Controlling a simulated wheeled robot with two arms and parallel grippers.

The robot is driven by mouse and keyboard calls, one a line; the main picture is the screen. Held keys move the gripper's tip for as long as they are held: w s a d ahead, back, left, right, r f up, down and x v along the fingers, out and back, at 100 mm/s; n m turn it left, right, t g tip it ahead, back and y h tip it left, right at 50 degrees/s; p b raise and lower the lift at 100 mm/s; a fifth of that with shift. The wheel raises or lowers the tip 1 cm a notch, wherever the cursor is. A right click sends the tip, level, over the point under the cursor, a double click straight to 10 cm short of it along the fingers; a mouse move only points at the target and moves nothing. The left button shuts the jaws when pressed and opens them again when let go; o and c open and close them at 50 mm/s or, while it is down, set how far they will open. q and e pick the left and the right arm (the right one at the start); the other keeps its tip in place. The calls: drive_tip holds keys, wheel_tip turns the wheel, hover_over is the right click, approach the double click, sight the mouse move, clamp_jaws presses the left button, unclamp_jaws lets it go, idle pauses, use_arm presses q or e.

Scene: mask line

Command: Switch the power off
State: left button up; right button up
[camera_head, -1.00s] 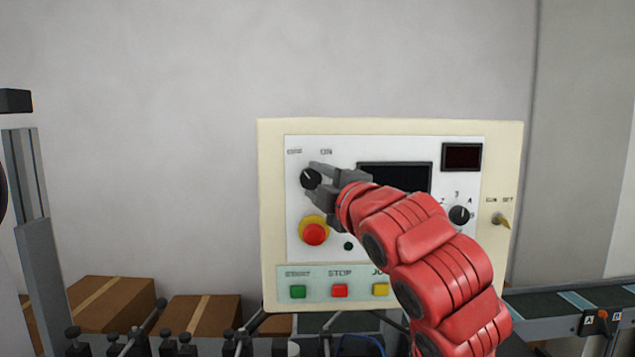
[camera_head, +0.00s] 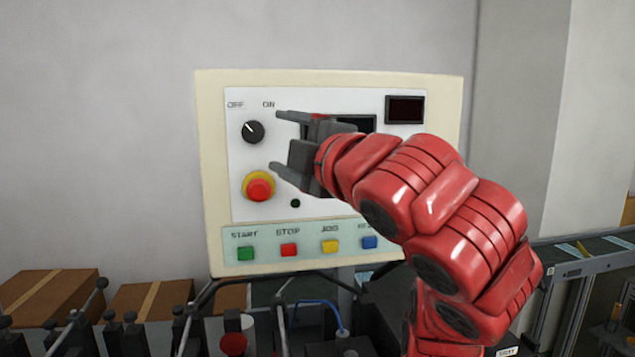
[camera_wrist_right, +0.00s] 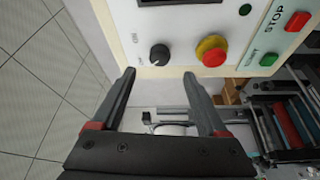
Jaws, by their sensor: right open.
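The control panel (camera_head: 212,220) has a black power knob (camera_head: 252,132) at its upper left, below the OFF label (camera_head: 235,104) and the ON label (camera_head: 268,104). The knob's white mark points up and left, toward OFF. My right gripper (camera_head: 275,141) is open and empty, just right of the knob and apart from it. In the right wrist view the knob (camera_wrist_right: 160,55) shows beyond the gap between the open fingers (camera_wrist_right: 159,73). My left gripper is not in view.
A red emergency button (camera_head: 258,188) on a yellow ring sits below the knob. The START (camera_head: 246,253), STOP (camera_head: 289,249) and yellow (camera_head: 330,246) buttons line the panel's bottom. Cardboard boxes (camera_head: 50,297) lie at the lower left. A conveyor (camera_head: 585,255) stands at right.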

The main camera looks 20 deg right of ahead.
drive_tip(key=b+v, duration=0.2)
drive_tip(key=v, duration=0.7)
drive_tip(key=shift+b, duration=0.4)
drive_tip(key=shift+f, duration=0.1)
